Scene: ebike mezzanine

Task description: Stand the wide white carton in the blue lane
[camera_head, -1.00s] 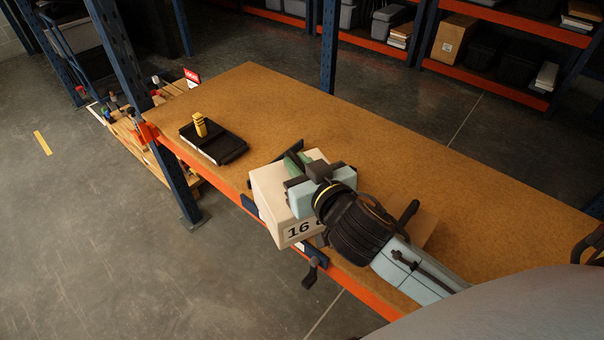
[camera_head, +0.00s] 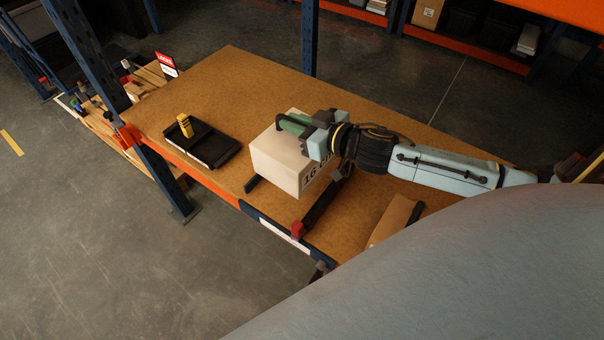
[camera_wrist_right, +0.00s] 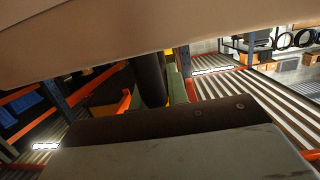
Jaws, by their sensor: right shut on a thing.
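The wide white carton (camera_head: 275,165), with "16" printed on one side, is over the wooden shelf between two dark lane dividers. My right gripper (camera_head: 300,125) is shut on its upper part. Its pale face fills the top of the right wrist view (camera_wrist_right: 120,40). I cannot tell whether its base touches the shelf. A blue strip (camera_head: 257,214) on the shelf's front edge marks the lane in front of it. One divider (camera_head: 322,205) has a red front end; the carton partly hides the other (camera_head: 252,184). My left gripper is not in view.
A blue upright (camera_head: 309,40) rises behind. The shelf's back left is clear.

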